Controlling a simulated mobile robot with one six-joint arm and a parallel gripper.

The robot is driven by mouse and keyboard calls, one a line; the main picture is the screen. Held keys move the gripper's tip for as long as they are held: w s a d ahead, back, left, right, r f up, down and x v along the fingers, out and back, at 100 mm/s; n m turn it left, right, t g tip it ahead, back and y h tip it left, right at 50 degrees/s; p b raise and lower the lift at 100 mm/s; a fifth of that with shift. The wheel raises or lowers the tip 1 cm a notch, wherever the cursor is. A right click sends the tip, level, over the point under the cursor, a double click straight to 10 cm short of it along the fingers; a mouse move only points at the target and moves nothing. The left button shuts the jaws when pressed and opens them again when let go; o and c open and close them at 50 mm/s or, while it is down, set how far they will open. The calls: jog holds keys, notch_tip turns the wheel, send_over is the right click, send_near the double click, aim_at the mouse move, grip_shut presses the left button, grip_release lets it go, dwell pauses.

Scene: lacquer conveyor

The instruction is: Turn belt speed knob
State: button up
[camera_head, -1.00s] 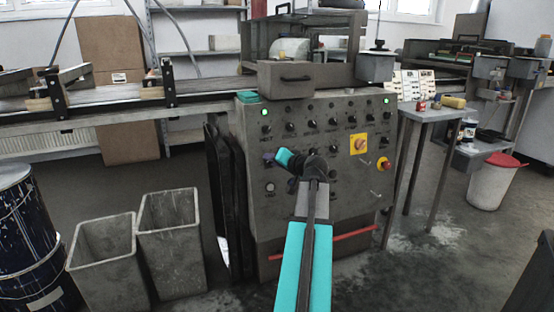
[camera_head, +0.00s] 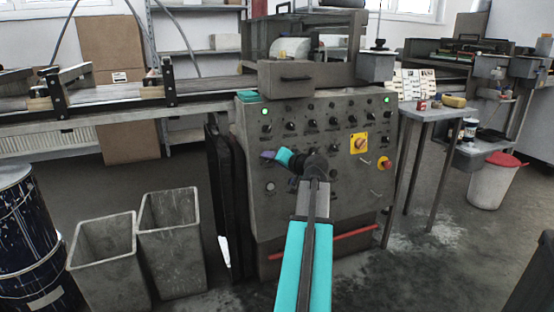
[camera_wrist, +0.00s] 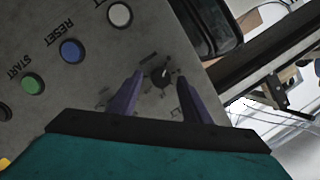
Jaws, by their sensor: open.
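The control panel (camera_head: 340,185) is a grey machine front with rows of black knobs and two lit green lamps. My gripper (camera_head: 266,155) is at the panel's left side in the head view. In the wrist view my gripper (camera_wrist: 160,95) has its two purple fingers apart, with a small black knob (camera_wrist: 160,74) showing between and just beyond the tips. I cannot read the label by this knob or tell whether the fingers touch it. In the head view my arm and gripper cover part of the panel around it.
In the wrist view a green START button (camera_wrist: 33,84), a blue RESET button (camera_wrist: 72,51) and a white button (camera_wrist: 119,14) lie left of the knob. The head view shows a red emergency button (camera_head: 384,163), two grey bins (camera_head: 172,245) and a side table (camera_head: 430,114).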

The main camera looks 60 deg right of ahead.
jog(key=p+v, duration=0.4)
jog(key=v, duration=0.9)
jog(key=shift+s+r, duration=0.2)
jog(key=shift+s, duration=0.1)
jog(key=shift+a, duration=0.1)
